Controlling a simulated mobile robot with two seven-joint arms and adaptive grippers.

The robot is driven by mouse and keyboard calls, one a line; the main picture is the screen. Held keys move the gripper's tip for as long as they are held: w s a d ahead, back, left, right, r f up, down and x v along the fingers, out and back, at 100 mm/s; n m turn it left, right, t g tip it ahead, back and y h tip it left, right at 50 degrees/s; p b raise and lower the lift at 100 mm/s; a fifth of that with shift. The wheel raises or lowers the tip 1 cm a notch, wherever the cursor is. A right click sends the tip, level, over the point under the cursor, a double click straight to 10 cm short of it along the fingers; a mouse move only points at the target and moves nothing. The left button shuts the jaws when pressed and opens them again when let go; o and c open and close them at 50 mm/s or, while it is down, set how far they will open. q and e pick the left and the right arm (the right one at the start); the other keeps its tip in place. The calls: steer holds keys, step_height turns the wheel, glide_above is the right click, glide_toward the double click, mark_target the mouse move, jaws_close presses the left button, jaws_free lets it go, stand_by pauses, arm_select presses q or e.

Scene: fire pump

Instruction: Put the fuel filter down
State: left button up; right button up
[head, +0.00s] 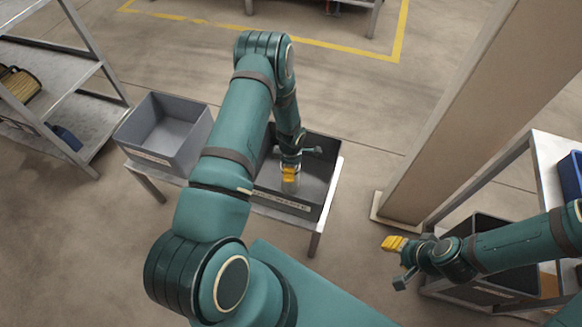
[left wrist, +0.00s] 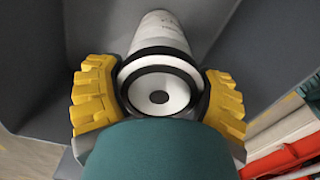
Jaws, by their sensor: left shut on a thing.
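My left gripper (head: 289,175) points down over the dark grey bin (head: 327,165) on the low bench. Its yellow fingers are shut on the fuel filter, a white cylinder with black rings. In the left wrist view the filter (left wrist: 160,35) sits between both fingers, with its round end facing the camera.
An empty-looking light grey bin (head: 165,132) stands left on the same bench (head: 146,185). A metal shelf (head: 85,125) is at the far left. A beige pillar (head: 450,120) and a rack with a dark bin (head: 505,270) and a blue bin (head: 571,175) are at right.

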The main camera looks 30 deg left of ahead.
arm_select(q)
steer(key=shift+f, duration=0.15)
steer(key=o, duration=1.3)
steer(key=shift+c, duration=0.2)
step_height(320, 180, up, 11)
steer(key=p, duration=0.2)
steer(key=shift+r+p, duration=0.2)
steer(key=shift+p, duration=0.1)
steer(key=s+d+r+m+h, duration=0.2)
steer(key=s+d+m, duration=0.5)
steer(key=d+m, duration=0.3)
steer(key=s+d+r+m+t+h, duration=0.1)
steer(key=s+d+r+m, duration=0.2)
steer(key=s+d+m, duration=0.4)
steer(key=shift+s+d+r+m+t+h, duration=0.2)
steer(key=shift+s+d+m+t+h, duration=0.15)
steer(key=shift+d+m, duration=1.75)
